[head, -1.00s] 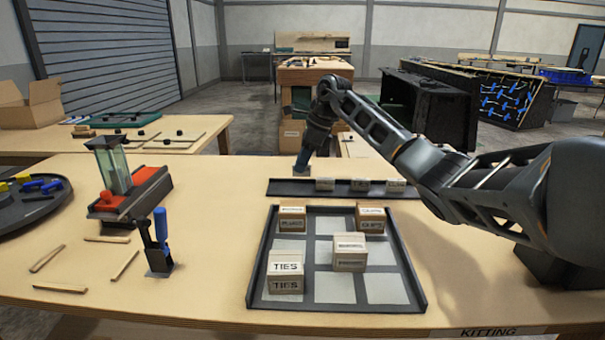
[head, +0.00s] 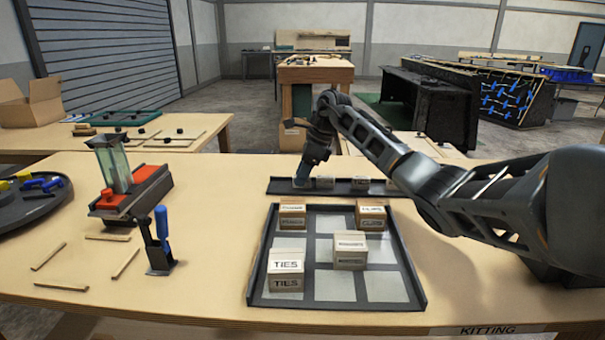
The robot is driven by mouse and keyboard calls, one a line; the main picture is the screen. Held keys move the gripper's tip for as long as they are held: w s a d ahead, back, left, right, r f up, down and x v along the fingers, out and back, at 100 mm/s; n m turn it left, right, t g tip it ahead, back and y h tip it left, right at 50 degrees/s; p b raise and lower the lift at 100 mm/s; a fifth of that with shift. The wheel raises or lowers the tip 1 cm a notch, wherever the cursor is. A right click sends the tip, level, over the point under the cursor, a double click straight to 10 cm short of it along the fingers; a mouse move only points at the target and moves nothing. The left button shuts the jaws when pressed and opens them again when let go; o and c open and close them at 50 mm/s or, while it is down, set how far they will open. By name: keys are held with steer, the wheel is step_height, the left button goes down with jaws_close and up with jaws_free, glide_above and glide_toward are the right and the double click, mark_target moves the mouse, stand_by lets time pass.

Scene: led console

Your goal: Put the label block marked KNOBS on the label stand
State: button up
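A long low dark rail (head: 283,187), which may be the label stand, lies behind the large tray. My gripper (head: 302,183) points down at the left part of the rail, just left of the first block. Its fingers are too small to show whether they are open or hold anything.
A red-based glass device (head: 125,190) and a blue-handled clamp (head: 160,245) stand left. Loose wooden sticks lie near them. Table between clamp and tray is clear.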

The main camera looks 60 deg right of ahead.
steer(key=v, duration=1.2)
steer(key=shift+r, duration=0.2)
stand_by(1.1)
